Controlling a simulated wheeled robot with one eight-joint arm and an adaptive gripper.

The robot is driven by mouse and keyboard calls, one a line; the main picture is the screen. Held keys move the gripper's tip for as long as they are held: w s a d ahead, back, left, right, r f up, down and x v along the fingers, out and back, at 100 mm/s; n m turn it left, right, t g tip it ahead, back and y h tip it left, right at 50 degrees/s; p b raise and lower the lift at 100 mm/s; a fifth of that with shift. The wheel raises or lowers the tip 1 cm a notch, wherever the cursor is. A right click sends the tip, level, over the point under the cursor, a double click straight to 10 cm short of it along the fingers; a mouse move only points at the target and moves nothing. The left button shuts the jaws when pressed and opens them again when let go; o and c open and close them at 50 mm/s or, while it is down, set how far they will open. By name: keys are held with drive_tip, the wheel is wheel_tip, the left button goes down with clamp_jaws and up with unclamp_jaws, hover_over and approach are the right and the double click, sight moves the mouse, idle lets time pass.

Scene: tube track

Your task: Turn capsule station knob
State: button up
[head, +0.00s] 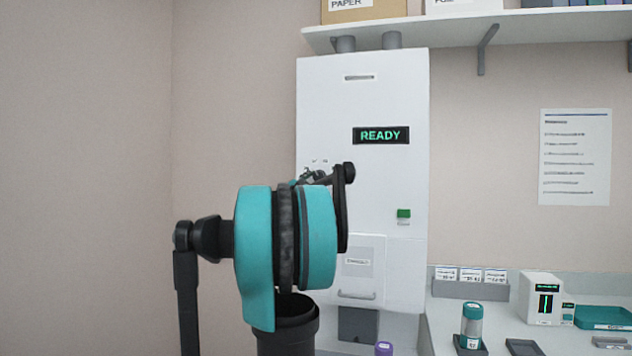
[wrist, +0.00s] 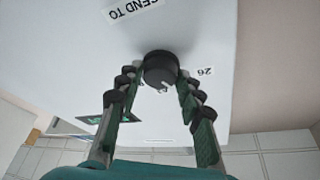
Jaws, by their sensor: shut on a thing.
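The capsule station (head: 385,95) is a tall white cabinet on the wall in the head view, with a lit green READY display (head: 381,135). Its knob (wrist: 160,68) is a round black dial on the white front in the wrist view, near labels reading "SEND TO" and "26". My gripper (wrist: 160,75) is shut on the knob, with one finger on each side of it. In the head view my teal and black arm covers the knob and most of the gripper; only part of the gripper shows near the cabinet front.
A green button (head: 403,213) and a small door with a handle (head: 358,265) are on the cabinet's lower front. A shelf (head: 470,28) juts out above. The counter at right holds a teal-capped capsule (head: 472,325), a white device (head: 541,298) and a teal tray (head: 604,317).

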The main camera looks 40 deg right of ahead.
drive_tip(key=shift+m+g, duration=0.4)
drive_tip(key=shift+m, duration=0.4)
drive_tip(key=o, duration=1.1)
drive_tip(key=shift+o, duration=0.2)
drive_tip(key=v, duration=1.2)
drive_tip(key=shift+a, duration=0.1)
